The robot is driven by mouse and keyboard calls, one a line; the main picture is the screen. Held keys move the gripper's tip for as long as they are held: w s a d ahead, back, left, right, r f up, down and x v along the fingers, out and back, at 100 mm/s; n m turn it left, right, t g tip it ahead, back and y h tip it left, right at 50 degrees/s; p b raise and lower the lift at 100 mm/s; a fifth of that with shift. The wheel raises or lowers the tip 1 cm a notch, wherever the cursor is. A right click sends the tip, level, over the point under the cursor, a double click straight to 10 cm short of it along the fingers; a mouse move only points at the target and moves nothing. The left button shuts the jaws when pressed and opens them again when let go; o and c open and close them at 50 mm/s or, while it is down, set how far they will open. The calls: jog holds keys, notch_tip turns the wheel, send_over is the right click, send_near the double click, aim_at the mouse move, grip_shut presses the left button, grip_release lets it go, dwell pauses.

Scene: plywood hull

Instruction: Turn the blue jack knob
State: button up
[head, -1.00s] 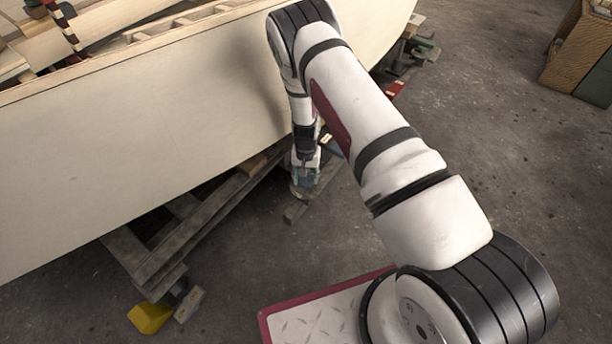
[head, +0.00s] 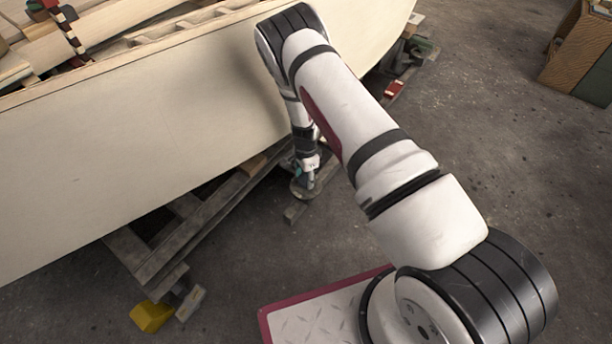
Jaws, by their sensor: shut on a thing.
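My gripper (head: 306,178) points down at the foot of the hull's cradle, below the plywood hull side. It is shut at the top of a small jack (head: 301,194) standing on a wooden block. A small blue-green patch of the blue jack knob (head: 298,172) shows beside the fingers; the rest of the knob is hidden by my gripper. The fingers are small in this view, and how far the knob is turned cannot be told.
The pale plywood hull (head: 130,150) fills the left, close to my arm. Its timber cradle (head: 215,215) runs below. Concrete floor is open on the right.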

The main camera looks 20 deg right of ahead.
aim_at(306, 178)
jog(key=m, duration=0.4)
jog(key=shift+m, duration=0.4)
dwell(0.4)
jog(key=o, duration=1.2)
jog(key=shift+c, duration=0.2)
notch_tip(306, 178, up, 12)
